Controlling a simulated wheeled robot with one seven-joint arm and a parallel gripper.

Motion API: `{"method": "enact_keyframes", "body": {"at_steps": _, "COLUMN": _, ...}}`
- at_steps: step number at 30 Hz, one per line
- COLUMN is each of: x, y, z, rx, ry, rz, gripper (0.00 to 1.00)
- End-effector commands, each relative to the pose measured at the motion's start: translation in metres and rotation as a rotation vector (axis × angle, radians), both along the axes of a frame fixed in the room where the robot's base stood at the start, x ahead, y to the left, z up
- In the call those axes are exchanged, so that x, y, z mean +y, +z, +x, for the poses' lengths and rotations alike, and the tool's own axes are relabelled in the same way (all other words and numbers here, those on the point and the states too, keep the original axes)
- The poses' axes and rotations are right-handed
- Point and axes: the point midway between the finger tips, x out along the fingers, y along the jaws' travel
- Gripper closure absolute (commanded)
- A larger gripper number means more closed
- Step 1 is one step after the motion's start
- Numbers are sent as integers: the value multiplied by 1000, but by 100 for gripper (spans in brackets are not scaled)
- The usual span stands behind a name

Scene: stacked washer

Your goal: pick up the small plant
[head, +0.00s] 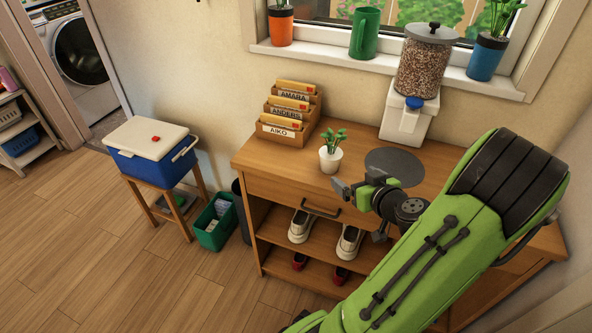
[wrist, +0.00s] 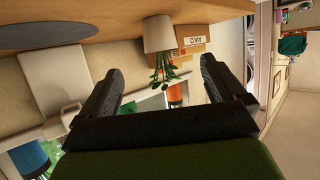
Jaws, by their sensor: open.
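The small plant (head: 330,159), a green-leaved sprig in a white pot, stands upright on the wooden cabinet top, in front of the letter sorter. In the wrist view, which is upside down, the small plant (wrist: 159,36) appears beyond the fingertips, in line with the gap between them. My gripper (head: 348,187) is open and empty, just to the right of the pot and nearer the cabinet's front edge. In the wrist view, my gripper (wrist: 160,70) has its two dark fingers spread wide, apart from the pot.
The letter sorter (head: 288,118) stands behind the plant. A dark round mat (head: 394,167) and a grain dispenser (head: 410,105) are to its right. A green mug (head: 365,32) and potted plants line the windowsill. A blue cooler (head: 152,153) sits on a stool at left. Shoes fill the shelves below.

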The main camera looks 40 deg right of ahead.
Motion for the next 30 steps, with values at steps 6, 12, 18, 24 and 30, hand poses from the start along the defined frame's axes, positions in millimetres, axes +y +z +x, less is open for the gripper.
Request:
{"method": "enact_keyframes", "body": {"at_steps": 6, "x": -17, "y": -14, "z": 39, "rx": -3, "ry": 6, "rz": -3, "gripper": 3}}
{"method": "enact_keyframes", "body": {"at_steps": 12, "x": -35, "y": -32, "z": 77, "rx": -2, "ry": 4, "rz": -2, "gripper": 3}}
{"method": "enact_keyframes", "body": {"at_steps": 18, "x": -45, "y": -40, "z": 98, "rx": -2, "ry": 3, "rz": -3, "gripper": 3}}
{"method": "enact_keyframes", "body": {"at_steps": 24, "x": -58, "y": -54, "z": 128, "rx": 0, "ry": 3, "rz": -1, "gripper": 3}}
{"method": "enact_keyframes", "body": {"at_steps": 30, "x": -61, "y": -55, "z": 131, "rx": 1, "ry": -1, "rz": -1, "gripper": 3}}
